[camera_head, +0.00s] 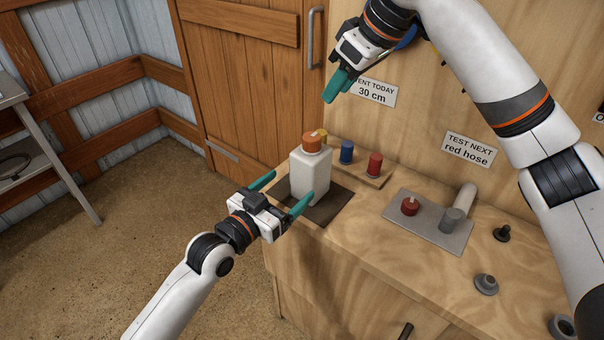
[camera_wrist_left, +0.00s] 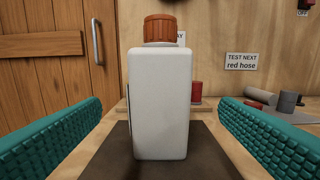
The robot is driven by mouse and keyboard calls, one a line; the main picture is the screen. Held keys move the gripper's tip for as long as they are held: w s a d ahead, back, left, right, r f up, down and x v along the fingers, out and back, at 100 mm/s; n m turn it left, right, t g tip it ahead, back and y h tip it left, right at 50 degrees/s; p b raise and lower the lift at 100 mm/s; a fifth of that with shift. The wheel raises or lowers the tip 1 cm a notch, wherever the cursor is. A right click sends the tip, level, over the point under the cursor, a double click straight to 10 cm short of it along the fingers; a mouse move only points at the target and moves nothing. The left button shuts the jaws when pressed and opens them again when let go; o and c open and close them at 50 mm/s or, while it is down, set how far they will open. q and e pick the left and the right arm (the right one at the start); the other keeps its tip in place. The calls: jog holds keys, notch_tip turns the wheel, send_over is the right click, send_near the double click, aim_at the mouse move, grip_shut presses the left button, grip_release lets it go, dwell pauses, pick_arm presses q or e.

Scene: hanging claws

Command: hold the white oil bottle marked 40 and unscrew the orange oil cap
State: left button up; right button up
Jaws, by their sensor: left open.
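The white oil bottle (camera_head: 310,177) stands upright on a dark mat (camera_head: 334,204) near the bench's left end. It also shows large in the left wrist view (camera_wrist_left: 159,105). Its orange cap (camera_head: 312,143) is on its neck, also in the wrist view (camera_wrist_left: 159,28). No 40 marking is readable. My left gripper (camera_head: 282,195) is open in front of the bottle. In the wrist view its teal fingers flank the bottle, with a gap on each side. My right gripper (camera_head: 338,87) is above and behind the bottle, clear of the cap; its fingers overlap from this angle.
Blue (camera_head: 346,152), red (camera_head: 374,165) and partly hidden yellow (camera_head: 322,136) caps stand on a wooden board behind the bottle. A grey plate (camera_head: 428,225) with red and grey fittings lies to the right. Signs hang on the wooden back wall. Open floor lies left of the bench.

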aim_at(310, 169)
pick_arm(q)
jog(key=x, duration=0.8)
jog(key=shift+w+d, duration=0.25)
jog(key=shift+c, duration=0.6)
jog(key=shift+f, duration=0.1)
jog(key=c, duration=1.7)
